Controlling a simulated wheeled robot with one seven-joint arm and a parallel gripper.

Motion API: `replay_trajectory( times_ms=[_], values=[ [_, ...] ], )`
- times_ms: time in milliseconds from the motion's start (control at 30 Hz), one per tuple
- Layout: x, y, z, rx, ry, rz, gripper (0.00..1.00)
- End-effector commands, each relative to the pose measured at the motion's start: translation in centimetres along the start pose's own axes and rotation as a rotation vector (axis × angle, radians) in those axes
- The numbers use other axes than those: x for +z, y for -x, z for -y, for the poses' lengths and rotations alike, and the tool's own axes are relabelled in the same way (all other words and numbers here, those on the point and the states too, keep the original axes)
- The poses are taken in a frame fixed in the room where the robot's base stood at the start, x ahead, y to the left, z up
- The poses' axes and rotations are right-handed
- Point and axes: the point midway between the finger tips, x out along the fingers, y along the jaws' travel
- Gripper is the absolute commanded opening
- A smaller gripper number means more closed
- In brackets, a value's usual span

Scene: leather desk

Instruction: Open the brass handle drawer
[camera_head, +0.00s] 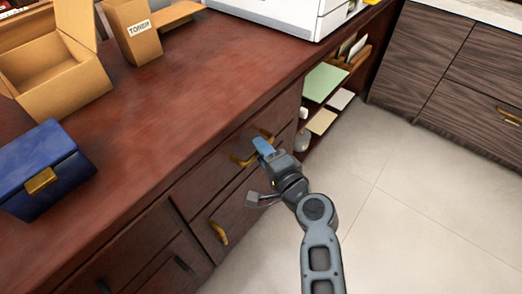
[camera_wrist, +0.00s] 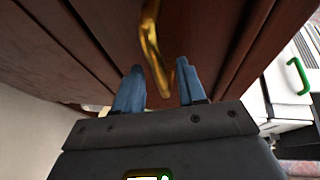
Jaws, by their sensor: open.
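The brass handle (camera_head: 240,160) is on a dark red-brown drawer front in the desk's side, below the desktop edge. My gripper (camera_head: 264,148) is at this handle and covers its middle in the head view. In the wrist view the handle (camera_wrist: 151,42) comes down from the top, and its lower end shows between the two blue fingers of my gripper (camera_wrist: 157,84). The fingers are apart, with gaps to the handle; I cannot tell whether either touches it. The drawer front looks flush with the desk.
Another brass handle (camera_head: 219,232) is on a front lower left. Dark handles are further left. A blue box (camera_head: 40,165), an open carton (camera_head: 55,75), a toner box (camera_head: 133,30) and a white machine (camera_head: 290,12) stand on the desktop. Tiled floor (camera_head: 420,210) is clear at right.

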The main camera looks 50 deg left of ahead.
Motion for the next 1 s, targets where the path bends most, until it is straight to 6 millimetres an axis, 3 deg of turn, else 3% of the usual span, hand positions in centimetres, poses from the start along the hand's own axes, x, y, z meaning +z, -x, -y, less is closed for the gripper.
replay_trajectory(
  times_ms=[133,433,833,1000],
  values=[
    [-0.01,-1.11,-0.05,0.0,0.0,0.0,0.4],
    [0.01,-1.29,-0.03,0.001,-0.001,-0.001,0.4],
    [0.01,-1.27,-0.05,0.001,0.0,-0.001,0.02],
    [0.01,-1.26,-0.08,0.001,0.0,-0.001,0.0]
  ],
)
